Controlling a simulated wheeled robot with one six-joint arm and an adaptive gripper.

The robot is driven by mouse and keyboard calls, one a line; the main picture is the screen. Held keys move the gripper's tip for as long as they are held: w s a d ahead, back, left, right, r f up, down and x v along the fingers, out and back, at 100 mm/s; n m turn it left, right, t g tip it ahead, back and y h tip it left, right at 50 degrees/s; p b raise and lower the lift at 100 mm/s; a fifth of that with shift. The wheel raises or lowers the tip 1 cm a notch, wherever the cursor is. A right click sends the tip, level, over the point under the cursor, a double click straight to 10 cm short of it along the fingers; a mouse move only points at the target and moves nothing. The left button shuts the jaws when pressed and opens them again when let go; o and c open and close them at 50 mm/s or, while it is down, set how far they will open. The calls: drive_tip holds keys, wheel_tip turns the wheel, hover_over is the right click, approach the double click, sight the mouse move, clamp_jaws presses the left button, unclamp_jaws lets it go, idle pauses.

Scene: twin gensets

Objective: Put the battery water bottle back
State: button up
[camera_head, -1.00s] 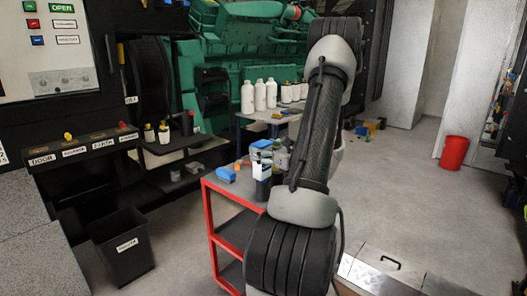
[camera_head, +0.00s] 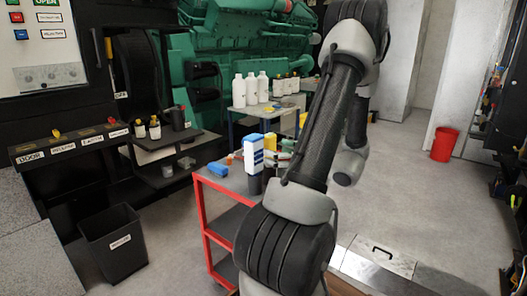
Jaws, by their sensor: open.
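A white and blue container (camera_head: 253,153) stands upright on the red cart (camera_head: 222,183), beside a yellow-topped item (camera_head: 270,142) and a dark one. It may be the battery water bottle, but its label is too small to read. Several plain white bottles (camera_head: 262,87) stand in a row on a small table (camera_head: 240,108) behind the cart. My arm crosses the middle of the view and covers the right part of the cart. My gripper is hidden behind my arm, so its place relative to the bottles does not show.
A blue item (camera_head: 217,170) lies on the cart's left side. A black bin (camera_head: 113,243) stands on the floor at left. Small bottles (camera_head: 148,128) stand on a dark shelf. A red bucket (camera_head: 444,145) stands at right. The floor between is open.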

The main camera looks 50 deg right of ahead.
drive_tip(key=w+a+r+n+g+y, duration=0.15)
drive_tip(key=a+n+g+y, duration=0.35)
drive_tip(key=a, duration=0.5)
drive_tip(key=a+r+n+g+y, duration=0.2)
drive_tip(key=a+n, duration=0.4)
drive_tip(key=a, duration=0.3)
drive_tip(key=s+a+r+n+g+h, duration=0.2)
drive_tip(key=s+a+n+g+h, duration=0.2)
drive_tip(key=s+a+n+g, duration=0.85)
drive_tip(key=d+r+n+t+h, duration=0.4)
drive_tip(key=r+n+t+h, duration=0.1)
drive_tip(key=n, duration=0.6)
drive_tip(key=shift+w+d+t, duration=0.25)
drive_tip(key=shift+d+t, duration=0.15)
drive_tip(key=shift+t, duration=0.25)
